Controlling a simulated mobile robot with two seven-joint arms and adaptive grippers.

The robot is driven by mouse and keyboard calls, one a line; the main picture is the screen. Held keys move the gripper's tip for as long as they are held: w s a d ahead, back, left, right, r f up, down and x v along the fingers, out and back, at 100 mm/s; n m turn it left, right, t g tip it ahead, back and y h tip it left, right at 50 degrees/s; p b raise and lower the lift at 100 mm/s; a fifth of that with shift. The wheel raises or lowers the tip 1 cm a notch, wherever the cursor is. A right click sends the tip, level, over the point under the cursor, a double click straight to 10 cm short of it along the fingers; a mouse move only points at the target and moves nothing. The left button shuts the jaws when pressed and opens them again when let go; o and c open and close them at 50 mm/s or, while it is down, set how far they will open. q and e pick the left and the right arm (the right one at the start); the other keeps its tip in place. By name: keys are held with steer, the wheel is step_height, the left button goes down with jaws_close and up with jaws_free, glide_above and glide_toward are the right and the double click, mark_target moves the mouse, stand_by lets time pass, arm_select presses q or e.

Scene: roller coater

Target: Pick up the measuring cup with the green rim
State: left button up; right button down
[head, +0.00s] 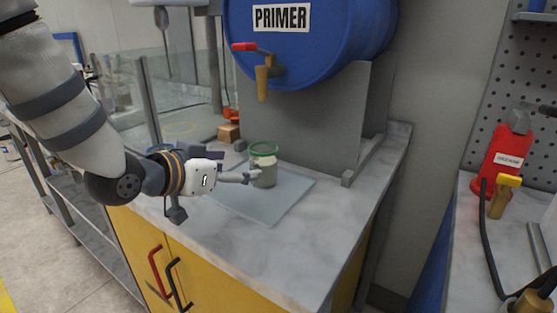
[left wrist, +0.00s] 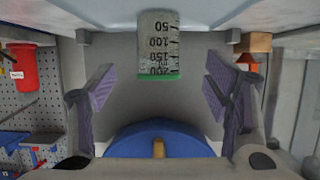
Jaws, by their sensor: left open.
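The measuring cup with the green rim (head: 264,172) stands upright on a pale mat (head: 285,201) on the marble counter, below the drum's tap. My left gripper (head: 240,167) is open and low over the mat, just left of the cup. Its nearer fingertip overlaps the cup's left edge in the head view; I cannot tell whether it touches. In the left wrist view the cup (left wrist: 158,42) appears upside down, with its graduations visible. It lies ahead, in line with the gap between the open purple-padded fingers (left wrist: 158,95). My right gripper is not in view.
The blue PRIMER drum (head: 320,38) rests on a grey stand (head: 310,120) behind the cup, its brass tap (head: 263,82) hanging above. A small wooden block (head: 228,132) sits behind my gripper. The counter's front right (head: 320,235) is clear.

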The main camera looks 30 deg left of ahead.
mark_target(257, 167)
arm_select(q)
steer(key=x, duration=1)
steer(key=shift+w+d+f, duration=0.15)
steer(key=shift+w+f, duration=0.1)
steer(key=shift+r, duration=0.1)
steer(key=c, duration=1.5)
